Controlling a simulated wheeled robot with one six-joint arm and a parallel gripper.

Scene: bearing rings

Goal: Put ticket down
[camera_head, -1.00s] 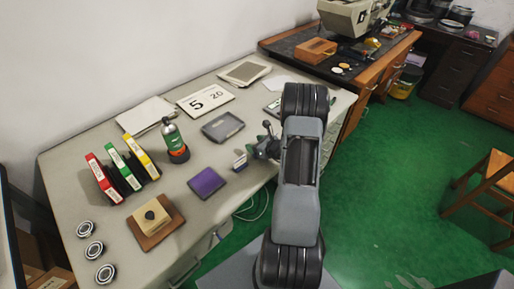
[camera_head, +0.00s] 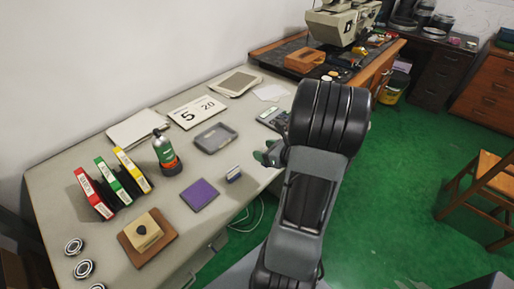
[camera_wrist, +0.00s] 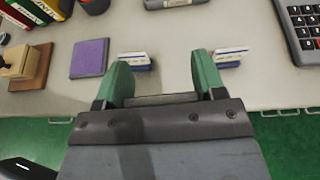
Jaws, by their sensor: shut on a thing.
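My gripper (camera_wrist: 162,85) has two green fingers and hangs over the table's front edge; it also shows in the head view (camera_head: 270,155), partly hidden by my arm. The fingers are apart, and a thin greyish strip seen edge-on spans between them; I take it for the ticket, though its face is hidden. Two small white-topped, blue-based card blocks stand on the table beyond the fingers, a left one (camera_wrist: 138,58) and a right one (camera_wrist: 232,56). The left block also shows in the head view (camera_head: 233,174); the right one is hidden there.
A calculator (camera_wrist: 303,28) lies to the right. Bare tabletop lies between the card blocks.

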